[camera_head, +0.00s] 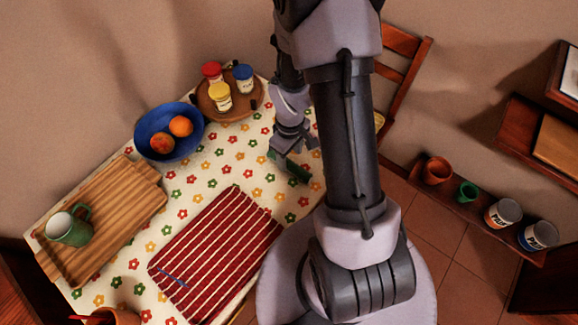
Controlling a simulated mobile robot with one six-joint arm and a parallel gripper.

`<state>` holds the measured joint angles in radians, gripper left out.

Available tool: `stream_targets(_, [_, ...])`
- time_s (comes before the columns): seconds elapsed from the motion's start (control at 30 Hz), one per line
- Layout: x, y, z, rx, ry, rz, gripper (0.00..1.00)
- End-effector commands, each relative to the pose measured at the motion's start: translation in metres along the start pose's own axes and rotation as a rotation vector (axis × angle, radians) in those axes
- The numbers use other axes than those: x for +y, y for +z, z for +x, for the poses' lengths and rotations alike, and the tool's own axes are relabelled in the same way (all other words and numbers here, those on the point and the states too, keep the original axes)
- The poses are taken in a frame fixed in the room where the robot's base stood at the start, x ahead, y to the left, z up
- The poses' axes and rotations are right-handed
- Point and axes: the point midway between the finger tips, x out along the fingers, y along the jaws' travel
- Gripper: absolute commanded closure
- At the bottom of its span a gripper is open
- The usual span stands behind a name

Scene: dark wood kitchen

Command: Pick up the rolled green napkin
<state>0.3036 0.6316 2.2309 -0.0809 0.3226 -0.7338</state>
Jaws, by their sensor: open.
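A dark green rolled napkin (298,172) seems to lie on the flowered tablecloth, right at the end of my gripper. My gripper (287,158) reaches down over the right part of the table and is open. Its jaws are small and dark in this view and overlap the green shape. I cannot tell whether the napkin lies between the jaws or just under them. My own arm covers the table just to the right.
A striped red cloth (215,250) lies in front, with a blue bowl of fruit (160,146) and a round tray of jars (253,102) behind. A wooden board (110,225) bears a green mug (68,227). A chair (405,60) stands behind my arm.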

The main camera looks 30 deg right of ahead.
Motion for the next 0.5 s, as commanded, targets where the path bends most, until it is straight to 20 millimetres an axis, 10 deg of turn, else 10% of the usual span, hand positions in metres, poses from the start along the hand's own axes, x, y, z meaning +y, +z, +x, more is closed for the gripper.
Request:
stream_targets(0.13, [0.0, -0.001, 0.036, -0.002, -0.002, 0.001, 0.45])
stream_targets(0.37, [0.0, -0.002, 0.037, 0.0, 0.0, 0.0, 0.45])
stream_targets(0.5, [0.0, -0.002, 0.037, 0.0, 0.0, 0.0, 0.73])
